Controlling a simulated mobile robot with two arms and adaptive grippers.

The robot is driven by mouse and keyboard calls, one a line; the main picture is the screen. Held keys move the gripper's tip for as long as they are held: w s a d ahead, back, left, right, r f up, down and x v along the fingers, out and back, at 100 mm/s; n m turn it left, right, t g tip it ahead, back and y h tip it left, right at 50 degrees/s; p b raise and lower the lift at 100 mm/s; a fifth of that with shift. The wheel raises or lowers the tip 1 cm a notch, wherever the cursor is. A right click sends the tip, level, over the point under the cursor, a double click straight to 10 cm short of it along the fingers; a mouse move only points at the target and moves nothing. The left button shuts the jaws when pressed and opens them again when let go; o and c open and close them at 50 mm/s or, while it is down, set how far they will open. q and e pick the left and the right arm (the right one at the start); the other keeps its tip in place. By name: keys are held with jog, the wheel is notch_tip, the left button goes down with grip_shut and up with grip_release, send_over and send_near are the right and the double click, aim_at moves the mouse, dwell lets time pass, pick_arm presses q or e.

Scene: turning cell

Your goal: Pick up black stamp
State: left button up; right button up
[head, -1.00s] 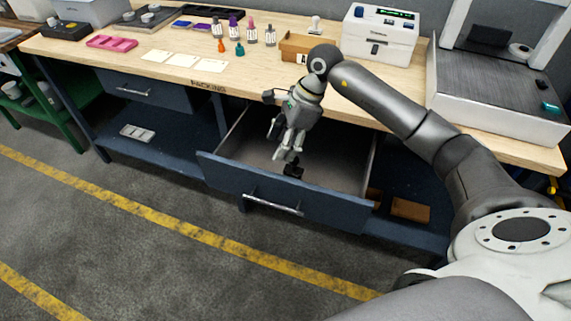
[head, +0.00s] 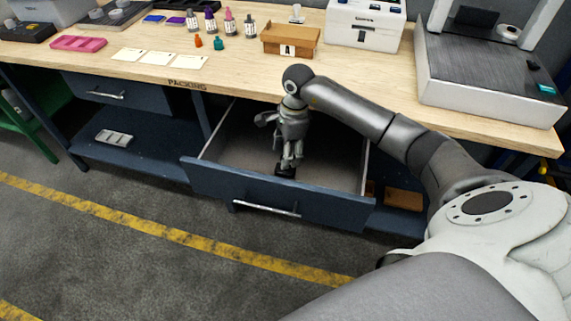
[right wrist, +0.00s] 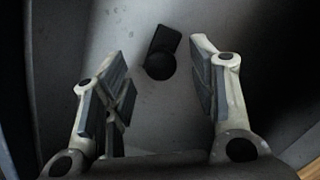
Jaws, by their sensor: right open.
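The black stamp (head: 285,171) lies on the floor of the open drawer in the head view, near the drawer front. In the right wrist view the black stamp (right wrist: 161,53) shows a round end and a blocky end, lying just beyond the fingertips and between their lines. My right gripper (head: 290,164) reaches down into the drawer just above the stamp. In the right wrist view the gripper (right wrist: 160,65) is open and empty, with a finger to each side. The head view partly hides the stamp behind the fingers. My left gripper is out of view.
The open drawer (head: 270,194) has walls on all sides of my right gripper. The bench top (head: 230,75) above holds ink bottles, cards, a cardboard box (head: 290,40) and a white device (head: 364,25). The rest of the drawer floor looks clear.

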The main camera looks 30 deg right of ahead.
jog(key=shift+a+f, duration=0.15)
jog(key=shift+f, duration=0.9)
jog(key=shift+w+f, duration=0.1)
jog(key=shift+f, duration=0.1)
jog(key=shift+c, duration=2.2)
jog(key=c, duration=0.7)
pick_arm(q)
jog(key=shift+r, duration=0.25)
pick_arm(e)
jog(key=shift+r, duration=0.15)
